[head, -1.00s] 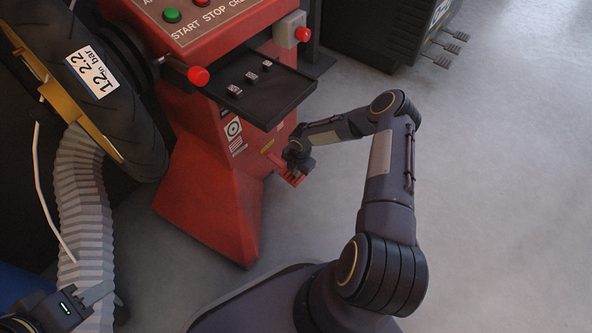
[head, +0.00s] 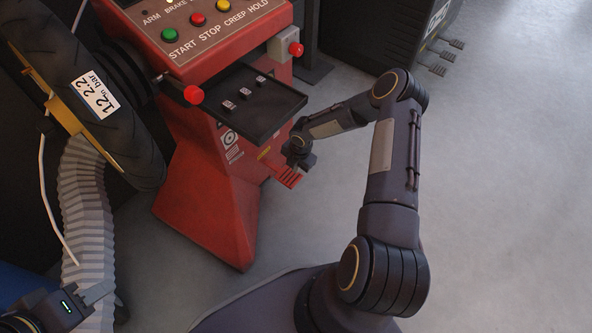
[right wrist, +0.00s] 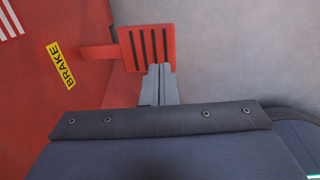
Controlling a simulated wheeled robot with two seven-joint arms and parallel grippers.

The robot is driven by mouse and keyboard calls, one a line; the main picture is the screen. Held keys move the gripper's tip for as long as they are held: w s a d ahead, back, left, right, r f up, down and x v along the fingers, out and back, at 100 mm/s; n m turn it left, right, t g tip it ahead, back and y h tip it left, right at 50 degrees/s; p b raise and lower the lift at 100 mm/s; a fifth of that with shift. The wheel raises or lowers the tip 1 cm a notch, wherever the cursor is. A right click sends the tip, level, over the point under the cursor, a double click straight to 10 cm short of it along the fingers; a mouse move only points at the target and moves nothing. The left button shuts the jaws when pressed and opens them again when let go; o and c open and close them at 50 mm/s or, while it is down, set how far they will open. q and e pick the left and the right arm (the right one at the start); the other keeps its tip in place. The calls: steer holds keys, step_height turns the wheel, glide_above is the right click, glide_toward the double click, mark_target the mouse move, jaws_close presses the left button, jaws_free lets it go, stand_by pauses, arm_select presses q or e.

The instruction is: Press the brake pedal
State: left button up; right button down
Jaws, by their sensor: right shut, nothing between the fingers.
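The brake pedal is a red slotted plate (head: 289,177) on a short arm, low on the right side of the red console. It fills the upper middle of the right wrist view (right wrist: 148,46), beside a yellow BRAKE label (right wrist: 61,65). My right gripper (right wrist: 160,68) is shut and empty. Its grey fingertips overlap the pedal's lower edge in that view; I cannot tell whether they touch it. In the head view my right gripper (head: 299,162) is just above the pedal. My left gripper (head: 100,292) is at the lower left, against a ribbed grey hose; its jaws are unclear.
The red console (head: 212,190) carries buttons and a black tray (head: 262,118) that juts out above the pedal. A tyre (head: 125,140) and the grey hose (head: 82,215) stand at the left. A dark cabinet (head: 385,35) is at the back. Floor at the right is clear.

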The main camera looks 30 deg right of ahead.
steer(key=r, duration=0.1)
steer(key=r+p, duration=0.1)
steer(key=r, duration=0.1)
steer(key=s+r, duration=0.1)
steer(key=shift+d+r, duration=0.25)
steer(key=shift+r, duration=0.15)
